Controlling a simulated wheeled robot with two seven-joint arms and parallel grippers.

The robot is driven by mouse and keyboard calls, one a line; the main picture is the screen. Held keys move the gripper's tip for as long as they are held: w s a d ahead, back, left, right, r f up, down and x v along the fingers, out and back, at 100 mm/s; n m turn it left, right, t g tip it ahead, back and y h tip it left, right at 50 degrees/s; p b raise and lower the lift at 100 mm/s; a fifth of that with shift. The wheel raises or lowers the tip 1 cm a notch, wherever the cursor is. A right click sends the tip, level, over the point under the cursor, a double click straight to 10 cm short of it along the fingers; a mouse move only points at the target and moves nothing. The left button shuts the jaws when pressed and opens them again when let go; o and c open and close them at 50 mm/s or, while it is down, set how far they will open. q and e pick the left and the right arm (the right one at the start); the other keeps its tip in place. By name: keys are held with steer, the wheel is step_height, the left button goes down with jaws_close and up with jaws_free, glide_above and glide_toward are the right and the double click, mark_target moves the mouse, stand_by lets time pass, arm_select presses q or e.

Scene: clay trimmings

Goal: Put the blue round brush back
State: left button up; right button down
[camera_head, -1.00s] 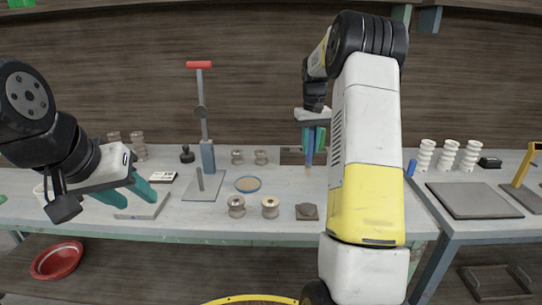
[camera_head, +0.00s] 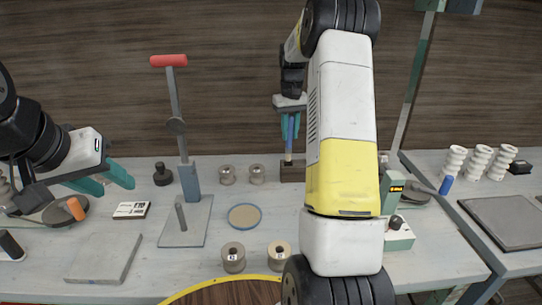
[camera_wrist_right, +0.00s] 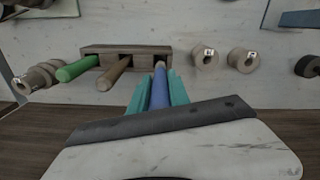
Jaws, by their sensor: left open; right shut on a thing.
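The blue round brush (camera_head: 289,144) is upright in my right gripper (camera_head: 296,126), which is shut on it. The brush's lower end is at the wooden holder block (camera_head: 291,173), partly hidden behind my right arm. In the right wrist view the blue brush (camera_wrist_right: 159,92) lies between the teal fingers, with its far end at the block's right slot. I cannot tell how deep it sits. The block (camera_wrist_right: 140,49) also holds a green handle (camera_wrist_right: 78,68) and a tan handle (camera_wrist_right: 115,72). My left gripper (camera_head: 108,181) is open and empty above the table's left side.
Wooden spools (camera_head: 233,257) stand near the front, with others (camera_head: 256,174) left of the block. A red-handled press (camera_head: 192,181) and a blue-rimmed disc (camera_head: 245,216) are further left. A green device (camera_head: 398,234) stands right of my right arm.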

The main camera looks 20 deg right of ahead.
mark_target(289, 149)
step_height(289, 149, down, 8)
steer(key=shift+r, duration=0.1)
stand_by(0.4)
steer(key=c, duration=1.2)
jaws_free()
steer(key=shift+f, duration=0.2)
steer(key=shift+c, duration=0.2)
steer(key=shift+r, duration=0.1)
